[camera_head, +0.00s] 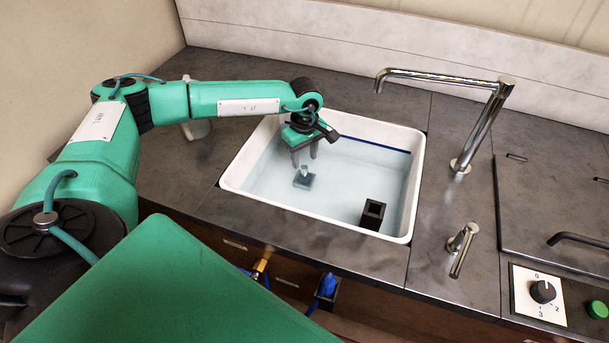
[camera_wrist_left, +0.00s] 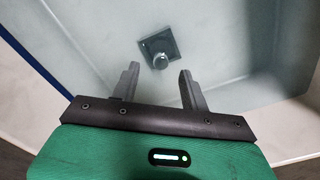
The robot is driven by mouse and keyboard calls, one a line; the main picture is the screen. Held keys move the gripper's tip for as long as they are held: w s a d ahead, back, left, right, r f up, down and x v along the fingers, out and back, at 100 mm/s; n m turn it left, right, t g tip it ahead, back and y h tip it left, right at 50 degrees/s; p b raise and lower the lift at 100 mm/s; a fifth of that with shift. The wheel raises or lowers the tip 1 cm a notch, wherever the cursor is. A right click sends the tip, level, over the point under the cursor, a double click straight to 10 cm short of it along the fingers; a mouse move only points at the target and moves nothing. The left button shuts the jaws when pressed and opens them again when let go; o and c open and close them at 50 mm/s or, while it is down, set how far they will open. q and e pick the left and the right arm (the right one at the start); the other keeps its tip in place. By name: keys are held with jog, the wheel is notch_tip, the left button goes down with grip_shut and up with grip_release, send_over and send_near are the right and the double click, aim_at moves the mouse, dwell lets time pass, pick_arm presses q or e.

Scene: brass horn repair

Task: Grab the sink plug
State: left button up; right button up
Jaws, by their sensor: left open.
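The sink plug (camera_head: 304,178) is a small square grey piece with a round knob on top. It sits on the bottom of the white sink (camera_head: 270,203), left of the sink's middle. In the left wrist view the plug (camera_wrist_left: 160,52) lies beyond the fingertips, roughly between their lines. My left gripper (camera_head: 304,157) points down into the sink, above the plug and apart from it. Its two fingers (camera_wrist_left: 158,72) are open with nothing between them. My right gripper is not in view.
A black square hollow block (camera_head: 372,214) stands in the sink at the front right. A chrome faucet (camera_head: 480,125) rises right of the sink, with a lever (camera_head: 462,245) in front of it. A pale cup (camera_head: 196,126) stands behind my left arm. The sink rim surrounds the gripper.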

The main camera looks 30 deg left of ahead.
aim_at(304, 167)
pick_arm(q)
notch_tip(304, 167, down, 6)
jog(key=shift+s+r+p, duration=0.1)
jog(key=shift+r+p, duration=0.05)
jog(key=shift+p, duration=0.5)
jog(key=shift+f, duration=0.3)
grip_shut()
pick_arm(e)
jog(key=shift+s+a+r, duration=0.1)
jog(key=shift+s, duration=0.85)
